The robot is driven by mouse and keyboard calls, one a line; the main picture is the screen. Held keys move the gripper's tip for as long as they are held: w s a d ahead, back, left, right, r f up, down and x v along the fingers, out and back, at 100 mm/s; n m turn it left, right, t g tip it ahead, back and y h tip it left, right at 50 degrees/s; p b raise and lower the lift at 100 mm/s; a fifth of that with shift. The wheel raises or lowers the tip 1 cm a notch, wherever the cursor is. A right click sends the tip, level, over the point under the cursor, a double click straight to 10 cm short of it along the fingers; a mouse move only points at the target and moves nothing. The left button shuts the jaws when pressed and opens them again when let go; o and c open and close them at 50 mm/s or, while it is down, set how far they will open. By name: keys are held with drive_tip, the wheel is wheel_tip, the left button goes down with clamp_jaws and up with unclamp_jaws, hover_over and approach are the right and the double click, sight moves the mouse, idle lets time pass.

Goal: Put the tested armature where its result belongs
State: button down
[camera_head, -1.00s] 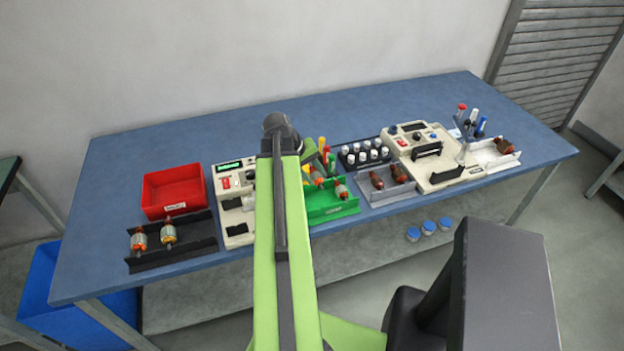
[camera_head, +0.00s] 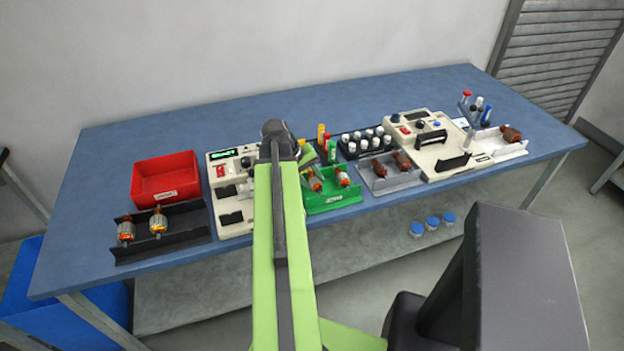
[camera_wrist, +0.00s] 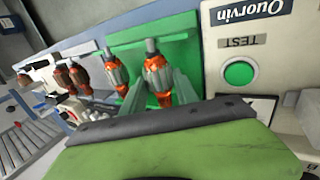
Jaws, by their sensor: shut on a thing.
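In the wrist view my gripper (camera_wrist: 159,84) has its fingers on either side of an armature (camera_wrist: 157,68) with orange windings and a grey laminated core, and is shut on it. Behind it lies the green tray (camera_wrist: 185,50). A second, similar armature (camera_wrist: 116,74) is beside it over the same tray. I cannot tell whether the held one touches the tray. The tester (camera_wrist: 285,45), with a lit green TEST button, stands to the right.
A red bin (camera_head: 165,178) stands behind a black tray (camera_head: 185,240) with two armatures. A grey tray (camera_head: 395,184) holds two brown armatures. Right of it are a beige machine (camera_head: 440,165) and a white tray (camera_head: 512,153) with one brown armature. The table's back is clear.

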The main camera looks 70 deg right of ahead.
drive_tip(key=shift+f+b, duration=0.5)
idle(0.8)
drive_tip(key=c, duration=0.9)
unclamp_jaws()
drive_tip(key=shift+o, duration=0.2)
drive_tip(key=shift+r, duration=0.1)
drive_tip(key=p+v, duration=1.5)
drive_tip(key=v, duration=0.2)
drive_tip(key=shift+w+a+p, duration=0.15)
drive_tip(key=shift+w+p, duration=0.05)
drive_tip(key=shift+p, duration=0.1)
